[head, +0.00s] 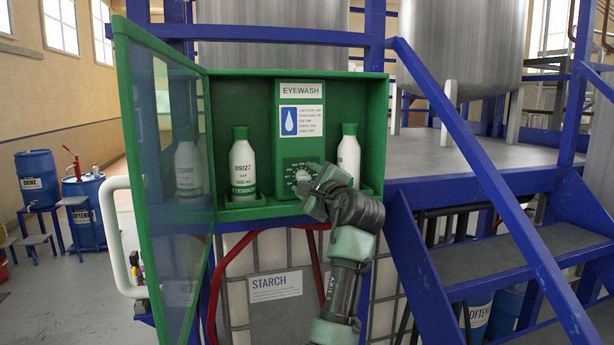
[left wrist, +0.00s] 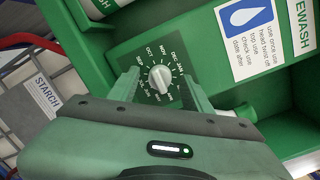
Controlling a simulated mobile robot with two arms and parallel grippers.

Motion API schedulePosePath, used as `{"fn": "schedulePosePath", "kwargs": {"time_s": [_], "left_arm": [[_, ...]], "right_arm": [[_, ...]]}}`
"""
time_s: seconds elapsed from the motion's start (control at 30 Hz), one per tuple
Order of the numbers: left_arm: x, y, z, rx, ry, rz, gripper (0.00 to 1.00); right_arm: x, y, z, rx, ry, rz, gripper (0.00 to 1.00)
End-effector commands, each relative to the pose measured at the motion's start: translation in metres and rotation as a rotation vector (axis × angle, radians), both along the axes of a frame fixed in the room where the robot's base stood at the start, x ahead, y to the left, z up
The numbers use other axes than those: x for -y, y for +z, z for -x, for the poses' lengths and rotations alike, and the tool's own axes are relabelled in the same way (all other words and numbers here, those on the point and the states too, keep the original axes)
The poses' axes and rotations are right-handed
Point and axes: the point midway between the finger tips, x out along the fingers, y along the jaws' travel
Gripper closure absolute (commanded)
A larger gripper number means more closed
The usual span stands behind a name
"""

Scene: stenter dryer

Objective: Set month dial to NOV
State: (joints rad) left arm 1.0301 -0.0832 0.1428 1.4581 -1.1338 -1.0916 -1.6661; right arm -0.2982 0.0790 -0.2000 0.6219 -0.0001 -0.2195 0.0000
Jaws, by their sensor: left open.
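The dial plate (head: 291,170) also shows in the head view, on the lower front of the green eyewash unit (head: 298,95), partly hidden by my gripper. My left gripper (head: 312,183) is open at the dial. In the left wrist view its fingers stand either side of the knob, with gaps visible. My right gripper is out of view.
A white bottle (head: 243,165) marked 09/27 stands left of the unit and another bottle (head: 348,155) stands right, close to my wrist. The green cabinet's glazed door (head: 178,150) hangs open at left. Blue stair rails (head: 480,170) rise at right.

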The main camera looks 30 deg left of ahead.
Motion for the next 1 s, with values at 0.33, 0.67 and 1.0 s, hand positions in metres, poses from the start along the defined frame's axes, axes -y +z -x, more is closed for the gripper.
{"fn": "schedulePosePath", "kwargs": {"time_s": [0.33, 0.67, 1.0], "left_arm": [[0.0, -0.0007, 0.0, 0.0, 0.0, 0.0, 0.95], [-0.0002, -0.0008, 0.0003, -0.023, 0.001, -0.019, 1.0], [-0.0008, -0.0008, 0.0006, -0.174, 0.002, -0.149, 1.0]], "right_arm": [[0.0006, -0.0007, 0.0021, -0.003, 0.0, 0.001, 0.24], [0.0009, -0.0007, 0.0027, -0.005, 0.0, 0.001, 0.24], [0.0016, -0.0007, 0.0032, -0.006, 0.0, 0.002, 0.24]]}}
